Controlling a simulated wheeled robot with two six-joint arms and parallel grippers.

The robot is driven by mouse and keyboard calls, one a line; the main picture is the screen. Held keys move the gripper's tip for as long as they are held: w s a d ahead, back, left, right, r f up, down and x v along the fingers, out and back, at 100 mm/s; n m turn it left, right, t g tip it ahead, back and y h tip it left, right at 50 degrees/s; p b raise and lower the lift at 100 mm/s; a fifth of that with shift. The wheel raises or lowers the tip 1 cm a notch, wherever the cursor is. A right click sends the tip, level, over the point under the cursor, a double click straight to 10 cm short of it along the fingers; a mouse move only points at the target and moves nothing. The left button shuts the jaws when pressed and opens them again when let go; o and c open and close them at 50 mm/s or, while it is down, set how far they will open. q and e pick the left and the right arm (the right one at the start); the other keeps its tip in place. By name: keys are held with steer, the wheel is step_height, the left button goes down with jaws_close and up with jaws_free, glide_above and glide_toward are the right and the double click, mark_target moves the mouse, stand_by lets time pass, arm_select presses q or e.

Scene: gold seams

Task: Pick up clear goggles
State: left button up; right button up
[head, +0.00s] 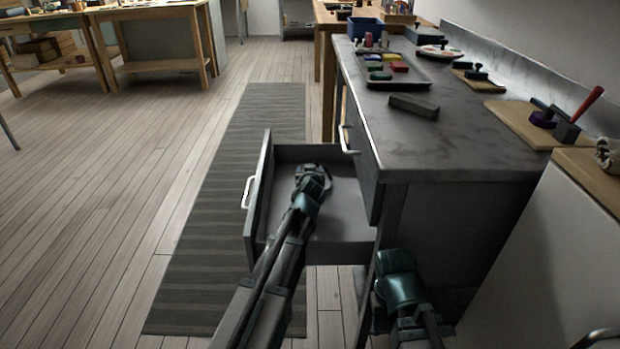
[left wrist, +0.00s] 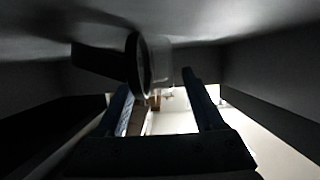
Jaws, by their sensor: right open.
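Clear goggles (left wrist: 157,66) show in the left wrist view, with a clear lens, a dark rim and a dark strap part to the left. They are close ahead of my left gripper (left wrist: 160,85), whose two fingers are spread apart with nothing held. In the head view my left gripper (head: 313,178) reaches down inside the open drawer (head: 256,205); I cannot make out the goggles there. My right arm (head: 398,285) is low beside the grey cabinet, outside the drawer; its gripper is open, though its fingers are hard to make out.
The grey countertop (head: 450,145) above the drawer holds a paint tray (head: 425,82), a dark block (head: 413,106) and printing tools. The drawer's walls stand close around my left gripper. A striped rug (head: 205,240) covers clear floor to the left. A white cabinet (head: 545,260) stands at right.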

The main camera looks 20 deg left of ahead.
arm_select(q)
jaws_close()
stand_by(0.3)
step_height(320, 180, up, 10)
steer(key=p, duration=1)
